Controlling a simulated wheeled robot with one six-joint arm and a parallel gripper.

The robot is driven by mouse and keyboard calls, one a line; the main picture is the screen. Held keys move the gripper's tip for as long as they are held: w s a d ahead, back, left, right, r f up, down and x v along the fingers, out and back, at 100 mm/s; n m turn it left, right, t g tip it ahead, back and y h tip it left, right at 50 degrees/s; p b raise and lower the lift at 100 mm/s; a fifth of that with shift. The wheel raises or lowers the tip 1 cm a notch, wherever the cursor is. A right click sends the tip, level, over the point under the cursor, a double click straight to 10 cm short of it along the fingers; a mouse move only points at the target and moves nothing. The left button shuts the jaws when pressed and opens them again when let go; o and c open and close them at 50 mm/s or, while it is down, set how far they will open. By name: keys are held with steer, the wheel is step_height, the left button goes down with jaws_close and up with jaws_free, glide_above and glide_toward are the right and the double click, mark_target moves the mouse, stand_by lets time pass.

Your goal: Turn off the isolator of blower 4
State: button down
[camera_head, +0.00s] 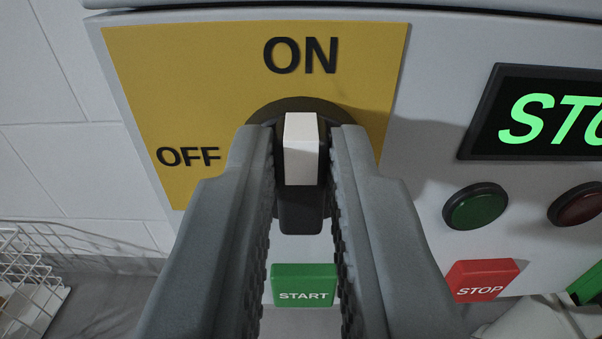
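The isolator is a black rotary handle with a white block (303,150) on it, set on a yellow plate (190,85) marked ON at the top and OFF at the left. The handle stands upright, with its white block toward ON. My gripper (303,138) has one finger on each side of the handle, with the handle between the fingertips. A narrow dark gap shows on each side, so the fingers look open around it; contact is hard to tell. The fingers hide part of the round black base (300,104). No blower number is in view.
A green START button (304,285) lies below the handle, seen between my fingers. At the right are a red STOP button (482,280), a green lamp (475,206), a dark red lamp (580,204) and a display (545,118) reading "STO", cut off. A white wire basket (30,270) is lower left.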

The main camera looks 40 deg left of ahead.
steer(key=shift+n, duration=0.3)
steer(key=shift+s+a+f+n, duration=0.2)
steer(key=shift+a+f+n, duration=0.1)
steer(key=shift+n, duration=2.55)
steer(key=shift+s+a+f+n, duration=0.2)
steer(key=shift+f+n, duration=0.1)
steer(key=shift+n, duration=2.6)
steer(key=shift+s+a+f+n, duration=0.2)
steer(key=shift+f+n, duration=0.1)
steer(key=shift+n, duration=2.55)
steer(key=c, duration=1.4)
jaws_free()
steer(key=v, duration=1.7)
steer(key=shift+s, duration=0.15)
